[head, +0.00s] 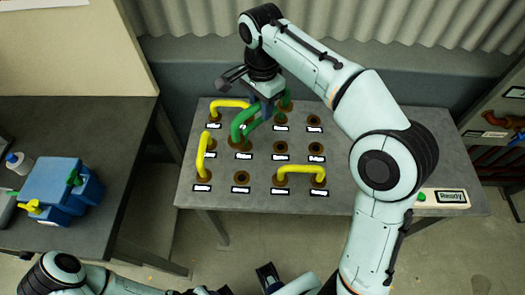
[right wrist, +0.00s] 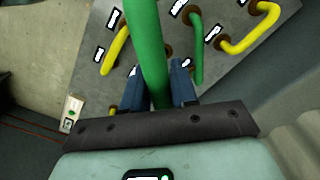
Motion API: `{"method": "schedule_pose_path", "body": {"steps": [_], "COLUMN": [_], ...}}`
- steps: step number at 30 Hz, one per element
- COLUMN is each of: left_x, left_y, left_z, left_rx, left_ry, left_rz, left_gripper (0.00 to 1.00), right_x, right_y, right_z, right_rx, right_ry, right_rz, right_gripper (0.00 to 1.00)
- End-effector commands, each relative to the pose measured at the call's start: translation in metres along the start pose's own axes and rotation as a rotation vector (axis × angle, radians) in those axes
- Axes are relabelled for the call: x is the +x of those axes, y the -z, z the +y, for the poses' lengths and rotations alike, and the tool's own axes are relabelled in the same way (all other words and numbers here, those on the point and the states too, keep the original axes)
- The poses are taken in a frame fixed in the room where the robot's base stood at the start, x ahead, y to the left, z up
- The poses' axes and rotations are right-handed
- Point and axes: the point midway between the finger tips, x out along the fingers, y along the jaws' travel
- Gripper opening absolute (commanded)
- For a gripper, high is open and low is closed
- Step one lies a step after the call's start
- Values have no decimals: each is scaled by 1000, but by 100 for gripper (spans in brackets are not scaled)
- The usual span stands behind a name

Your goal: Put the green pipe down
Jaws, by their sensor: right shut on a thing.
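A green pipe (head: 242,121), a bent arch, is held by my right gripper (head: 262,108) over the back left part of the grey table with labelled round sockets (head: 410,150). In the right wrist view the green pipe (right wrist: 148,45) passes between the two blue fingers of my right gripper (right wrist: 160,88), shut on it. I cannot tell whether its lower ends touch the sockets beneath. A second green pipe (head: 286,98) stands just right of the gripper, partly hidden by it. My left gripper is only partly in view at the bottom edge, and its jaws are unclear.
Yellow pipes stand at the back left (head: 231,103), left (head: 201,155) and front right (head: 300,169) of the table. Several sockets are empty. A box with a green button (head: 440,197) sits at the right. A dark side table (head: 70,125) holds a blue bin (head: 58,190).

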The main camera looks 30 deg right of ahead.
Motion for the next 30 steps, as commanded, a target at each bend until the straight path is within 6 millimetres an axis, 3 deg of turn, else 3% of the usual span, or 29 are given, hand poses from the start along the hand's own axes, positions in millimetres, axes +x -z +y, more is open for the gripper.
{"method": "schedule_pose_path", "body": {"steps": [15, 23, 30], "left_x": [30, 33, 38], "left_y": [-3, -3, -1], "left_z": [-12, -13, -14], "left_rx": [-5, -5, -4], "left_ry": [4, 4, 3], "left_rz": [-11, -12, -8], "left_gripper": [43, 43, 43], "right_x": [130, 156, 190], "right_y": [0, 0, 0], "right_z": [1, 1, 1], "right_rx": [2, 2, 2], "right_ry": [-5, -2, -3], "right_rz": [-1, 0, 0], "right_gripper": [0, 0, 0]}}
